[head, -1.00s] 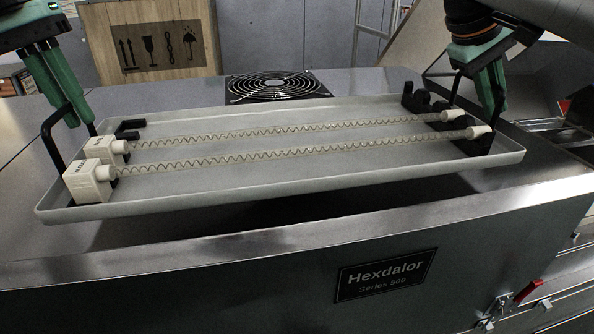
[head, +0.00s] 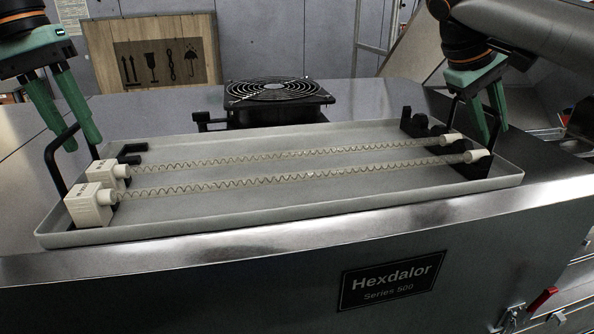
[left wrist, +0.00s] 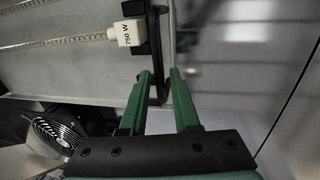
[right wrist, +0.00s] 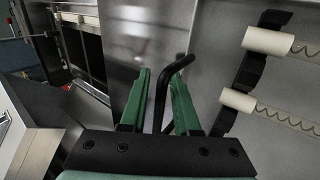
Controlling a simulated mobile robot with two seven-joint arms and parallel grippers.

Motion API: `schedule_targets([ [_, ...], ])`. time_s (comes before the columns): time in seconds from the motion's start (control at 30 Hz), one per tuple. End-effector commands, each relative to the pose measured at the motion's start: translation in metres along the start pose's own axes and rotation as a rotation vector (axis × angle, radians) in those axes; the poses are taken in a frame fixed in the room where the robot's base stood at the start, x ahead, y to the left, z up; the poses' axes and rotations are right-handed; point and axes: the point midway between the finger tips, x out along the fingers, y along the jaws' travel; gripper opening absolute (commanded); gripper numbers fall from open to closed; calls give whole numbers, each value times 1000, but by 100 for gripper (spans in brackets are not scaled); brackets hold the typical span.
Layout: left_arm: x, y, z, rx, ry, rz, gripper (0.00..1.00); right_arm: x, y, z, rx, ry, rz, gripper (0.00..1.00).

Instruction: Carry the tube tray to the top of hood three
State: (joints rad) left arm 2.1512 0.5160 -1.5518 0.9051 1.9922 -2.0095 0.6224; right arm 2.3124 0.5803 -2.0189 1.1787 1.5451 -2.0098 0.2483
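The pale grey tube tray (head: 280,216) lies level on the steel hood top (head: 235,245), close to its front edge. Two coiled heater tubes (head: 300,178) run along it between white end blocks (head: 90,203) and black holders (head: 470,165). My left gripper (head: 83,146) is at the tray's left black handle (head: 50,158); in the left wrist view its fingers (left wrist: 158,78) stand apart with the handle between them. My right gripper (head: 493,135) is at the right handle; in the right wrist view its fingers (right wrist: 158,78) are spread around the bent black handle (right wrist: 163,90).
A black fan (head: 275,92) stands on the steel top just behind the tray. A wooden crate (head: 155,60) is at the back left. A "Hexdalor Series 500" plate (head: 390,280) and a red-handled latch (head: 541,298) are on the front face.

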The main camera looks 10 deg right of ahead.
Motion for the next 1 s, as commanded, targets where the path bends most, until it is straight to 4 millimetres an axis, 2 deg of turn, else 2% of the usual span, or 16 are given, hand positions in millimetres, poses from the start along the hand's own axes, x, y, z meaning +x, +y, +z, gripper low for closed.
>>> schedule_targets([
  [0.1, 0, 0, 0, 0, 0, -1, 42, 0, 0, 0, 1, 0, 1, 42],
  [0.33, 0, 0, 0, -1, 0, -1, 42, -1, 0, 0, 1, 0, 1, 42],
  [0.43, 0, 0, 0, -1, 0, -1, 42, -9, 1, 0, 2, 1, 2, 42],
  [0.8, 0, -1, 0, -1, 0, -1, 42, -78, 1, 0, 6, 5, 7, 42],
  [1.0, 0, -1, 0, -1, 0, -1, 42, -105, 0, 0, 5, 0, 4, 42],
])
